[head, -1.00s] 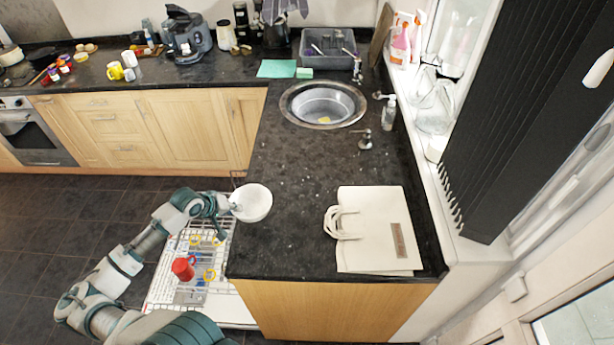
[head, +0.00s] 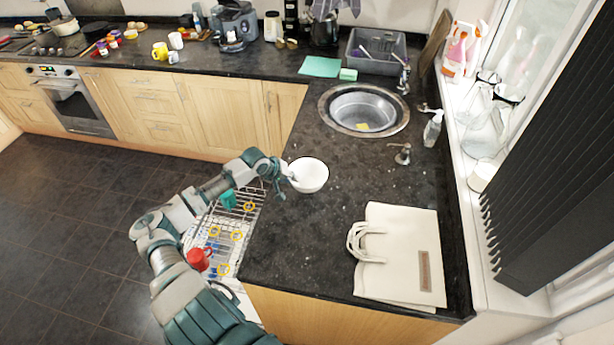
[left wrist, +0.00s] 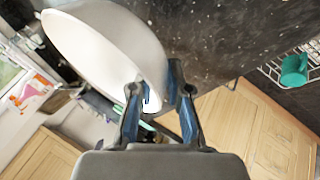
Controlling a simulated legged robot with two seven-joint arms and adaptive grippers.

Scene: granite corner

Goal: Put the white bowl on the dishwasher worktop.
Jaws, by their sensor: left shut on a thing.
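My left gripper (head: 284,172) is shut on the bowl's left rim. In the left wrist view the bowl (left wrist: 105,45) fills the upper left, with its rim between the two fingers of the gripper (left wrist: 158,95). The bowl looks roughly upright in the head view. I cannot tell whether its base touches the worktop. My right gripper is not in view.
The open dishwasher rack (head: 225,225) holds a red cup (head: 198,259) and a green cup (head: 228,199). A cream bag (head: 400,255) lies on the worktop's front right. A round sink (head: 364,110) lies behind. The worktop between them is clear.

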